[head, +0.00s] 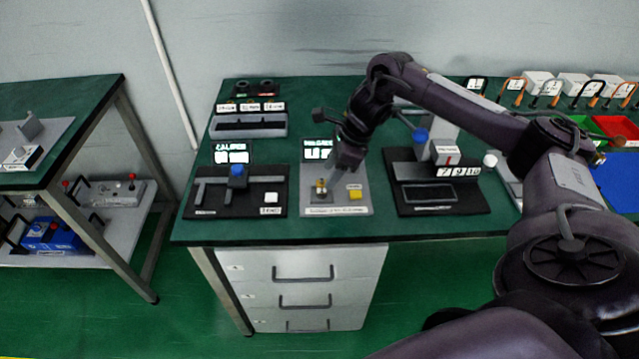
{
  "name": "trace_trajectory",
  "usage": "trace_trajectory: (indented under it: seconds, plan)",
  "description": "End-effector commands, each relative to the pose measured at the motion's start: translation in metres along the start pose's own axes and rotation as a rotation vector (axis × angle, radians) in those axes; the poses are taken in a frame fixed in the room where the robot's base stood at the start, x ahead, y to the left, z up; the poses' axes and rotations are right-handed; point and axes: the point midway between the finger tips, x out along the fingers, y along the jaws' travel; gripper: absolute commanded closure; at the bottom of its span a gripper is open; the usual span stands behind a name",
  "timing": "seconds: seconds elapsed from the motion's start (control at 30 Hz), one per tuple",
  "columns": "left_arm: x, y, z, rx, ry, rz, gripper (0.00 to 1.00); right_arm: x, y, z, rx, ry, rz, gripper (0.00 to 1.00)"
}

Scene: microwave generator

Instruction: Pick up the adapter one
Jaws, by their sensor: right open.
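My right gripper (343,168) points down over the grey fixture plate (350,201) in the middle of the green table. It is open, and its fingertips are small and dark in this view. A small brass-coloured piece (320,187), possibly adapter one, stands on the plate just below and left of the gripper. I see nothing held in the jaws. I cannot read a label that confirms which piece is adapter one. My left gripper is out of view.
A black fixture with a blue knob (237,171) stands to the left. Another black fixture (439,200) stands to the right. A grey tray (248,126) lies behind. Red (614,126) and green bins stand at the far right. The table's front strip is clear.

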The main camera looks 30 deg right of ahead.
Motion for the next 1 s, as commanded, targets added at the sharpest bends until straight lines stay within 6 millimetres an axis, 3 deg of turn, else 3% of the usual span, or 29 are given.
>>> trace_trajectory:
  seconds: [0.1,0.2,0.4,0.53,0.63,1.0]
  plan:
    - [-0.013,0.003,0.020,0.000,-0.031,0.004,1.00,0.013,0.003,0.003,0.002,0.002,0.003,0.51]
    - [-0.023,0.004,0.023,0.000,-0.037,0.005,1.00,0.028,0.005,0.005,0.002,0.001,0.005,0.51]
    - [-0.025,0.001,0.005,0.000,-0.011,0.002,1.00,0.050,0.004,0.004,0.001,0.000,0.001,0.51]
    - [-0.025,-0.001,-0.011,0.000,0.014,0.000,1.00,0.052,0.003,0.004,0.001,0.000,-0.001,0.51]
    - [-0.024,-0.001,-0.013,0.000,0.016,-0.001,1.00,0.052,0.003,0.004,0.001,0.000,-0.001,0.51]
    - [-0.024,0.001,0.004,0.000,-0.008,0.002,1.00,0.051,0.003,0.004,0.001,0.000,-0.001,0.99]
